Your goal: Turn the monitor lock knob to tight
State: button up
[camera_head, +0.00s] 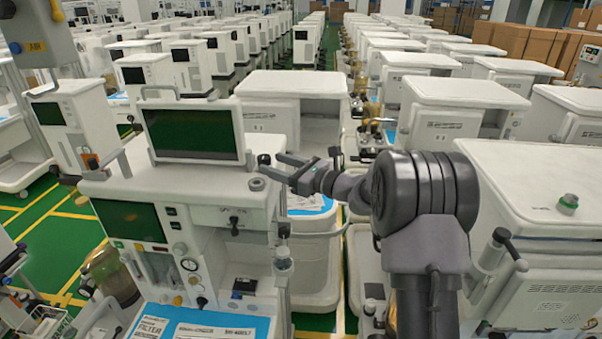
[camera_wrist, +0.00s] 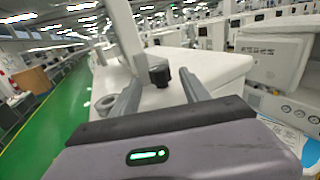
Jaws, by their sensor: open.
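The monitor (camera_head: 194,133) with a dark green screen stands on top of the near white anaesthesia cart. A small black knob (camera_head: 264,159) sits at the monitor's lower right side. In the wrist view the black knob (camera_wrist: 160,75) shows between and beyond the two fingertips. My gripper (camera_head: 271,164) reaches in from the right with its fingers pointing left at the knob. In the wrist view my gripper (camera_wrist: 160,81) is open, with a gap visible between the fingers and the knob. Whether either finger touches the knob I cannot tell. The knob's lock marking is not readable.
A round grey fitting (camera_head: 257,184) stands on the cart top just below the fingers. The monitor's pale edge (camera_wrist: 124,35) rises close to the left finger. Other white carts (camera_head: 455,110) stand in rows behind and to the right.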

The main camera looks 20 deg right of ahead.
jog(key=b+v, duration=0.1)
jog(key=v, duration=1.4)
jog(key=shift+s+d+b, duration=0.2)
jog(key=shift+b, duration=0.2)
